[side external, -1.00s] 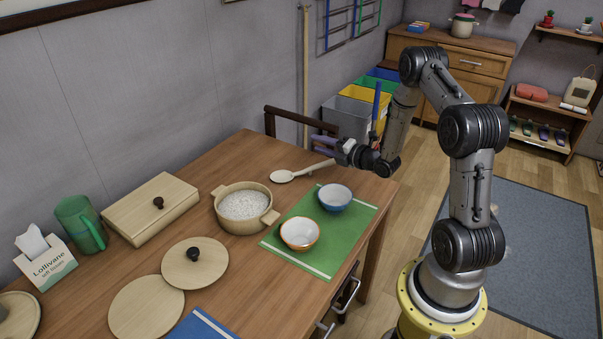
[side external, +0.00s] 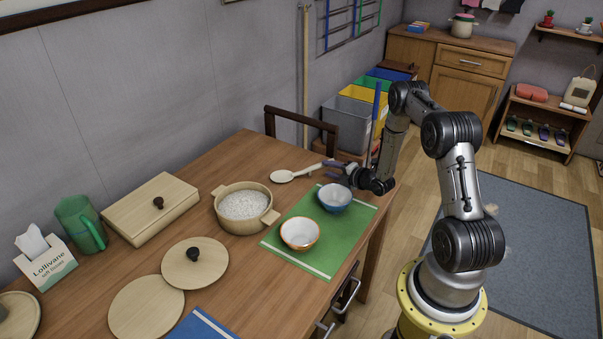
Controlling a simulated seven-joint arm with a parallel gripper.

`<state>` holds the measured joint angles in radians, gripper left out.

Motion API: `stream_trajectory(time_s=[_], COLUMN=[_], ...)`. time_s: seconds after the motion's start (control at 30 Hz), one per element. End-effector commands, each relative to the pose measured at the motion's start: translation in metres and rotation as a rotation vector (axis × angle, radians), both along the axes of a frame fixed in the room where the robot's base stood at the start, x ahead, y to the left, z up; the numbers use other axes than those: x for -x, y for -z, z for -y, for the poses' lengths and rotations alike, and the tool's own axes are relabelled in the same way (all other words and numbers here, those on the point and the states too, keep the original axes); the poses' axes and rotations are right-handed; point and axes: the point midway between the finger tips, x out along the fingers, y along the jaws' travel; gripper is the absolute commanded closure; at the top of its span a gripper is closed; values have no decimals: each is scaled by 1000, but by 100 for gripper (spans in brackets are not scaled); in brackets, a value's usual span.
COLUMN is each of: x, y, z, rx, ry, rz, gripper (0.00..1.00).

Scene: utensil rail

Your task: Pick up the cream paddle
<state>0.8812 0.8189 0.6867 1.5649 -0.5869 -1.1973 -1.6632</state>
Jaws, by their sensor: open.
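The cream paddle (side external: 295,173) lies on the wooden table, its rounded head to the left and its handle pointing right toward my gripper. My gripper (side external: 328,170) is low over the table's right end, at the handle end of the paddle and just behind the blue bowl. Its jaws are open. The fingers are small and dark here, and I cannot tell whether the handle end lies between them or only beside them.
A blue bowl (side external: 335,197) and a white bowl with an orange rim (side external: 300,234) stand on a green mat (side external: 330,262). A pot of rice (side external: 243,206) stands left of them. A chair (side external: 300,118) is behind the table.

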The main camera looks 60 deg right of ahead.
Motion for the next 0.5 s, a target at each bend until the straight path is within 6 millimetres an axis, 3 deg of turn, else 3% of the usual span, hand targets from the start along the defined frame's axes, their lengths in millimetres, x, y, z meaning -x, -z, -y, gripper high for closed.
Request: stream_trajectory(time_s=[0.3,0.5], x=[-36,-47], y=[11,15], z=[14,18], rx=[1,1], ry=[-4,0], rz=[0,1], gripper=[57,57])
